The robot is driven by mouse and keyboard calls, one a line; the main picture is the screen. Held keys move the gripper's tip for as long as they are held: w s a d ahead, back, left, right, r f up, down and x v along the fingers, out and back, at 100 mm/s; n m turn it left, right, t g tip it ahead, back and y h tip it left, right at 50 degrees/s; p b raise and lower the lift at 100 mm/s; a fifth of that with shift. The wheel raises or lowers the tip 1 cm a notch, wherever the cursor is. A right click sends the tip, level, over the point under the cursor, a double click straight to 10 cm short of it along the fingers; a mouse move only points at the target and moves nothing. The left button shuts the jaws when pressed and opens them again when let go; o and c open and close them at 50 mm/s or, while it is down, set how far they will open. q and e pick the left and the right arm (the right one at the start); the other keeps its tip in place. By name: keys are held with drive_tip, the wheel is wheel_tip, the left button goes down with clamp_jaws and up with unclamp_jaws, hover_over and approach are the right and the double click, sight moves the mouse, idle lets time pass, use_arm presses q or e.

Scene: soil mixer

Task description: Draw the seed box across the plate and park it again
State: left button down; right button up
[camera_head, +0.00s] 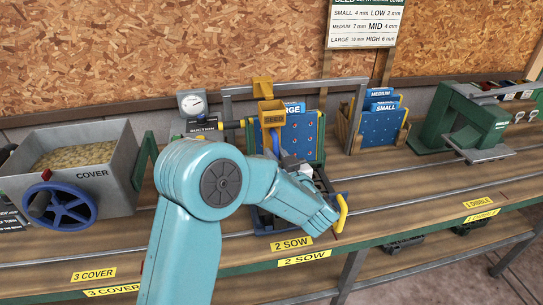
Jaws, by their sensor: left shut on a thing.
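The yellow seed box (271,113), marked SEED, sits at the upper left of the upright blue plate (303,138) with holes. The lower left part of the plate is hidden by the box and my arm. My right gripper is not in view.
A suction unit with a gauge (193,104) stands left of the plate. A grey cover bin (120,181) with a blue wheel (59,206) is at left. Spare blue plates (377,124) and a green dibble machine (458,117) stand at right. A yellow handle (342,212) sticks out beside my forearm.

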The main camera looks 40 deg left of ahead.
use_arm(q)
drive_tip(key=c, duration=1.4)
unclamp_jaws()
drive_tip(key=shift+a+r, duration=0.1)
drive_tip(key=shift+w+d, duration=0.15)
drive_tip(key=shift+d, duration=0.05)
drive_tip(key=b+v, duration=0.2)
drive_tip(key=v, duration=1.4)
drive_tip(key=shift+d, duration=0.15)
